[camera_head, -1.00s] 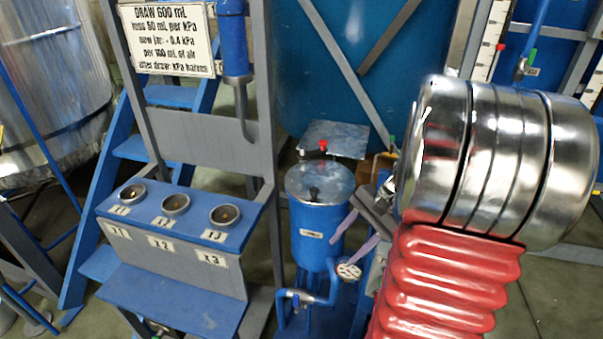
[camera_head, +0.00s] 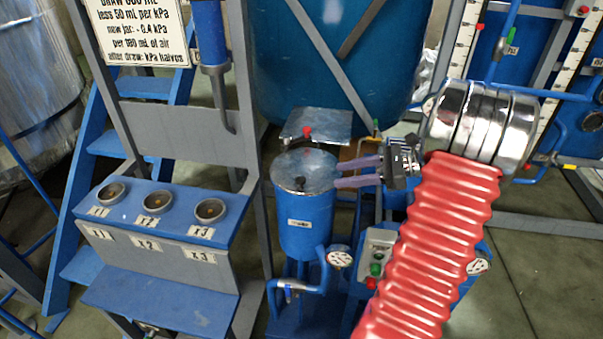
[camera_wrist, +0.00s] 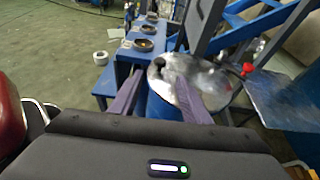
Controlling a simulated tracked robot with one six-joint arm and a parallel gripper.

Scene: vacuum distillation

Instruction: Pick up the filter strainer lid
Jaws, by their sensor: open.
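The filter strainer lid (camera_head: 305,172) is a round, shiny metal disc with a small dark knob (camera_head: 299,183) on top. It sits on the blue cylindrical strainer body (camera_head: 306,226). In the wrist view the lid (camera_wrist: 200,82) lies beyond my fingers, its knob near its left edge. My gripper (camera_head: 337,177) comes in from the right. Its two purple fingers are apart, with nothing seen between them, and their tips overlap the lid's right side in the head view. In the wrist view the open fingers (camera_wrist: 158,80) flank part of the lid. I cannot tell whether they touch it.
A square metal plate (camera_head: 315,124) with a red knob (camera_head: 306,133) stands behind the lid. A blue panel with several round cups (camera_head: 157,200) is at left. A pressure gauge (camera_head: 339,257) and a button box (camera_head: 377,258) stand in front and right.

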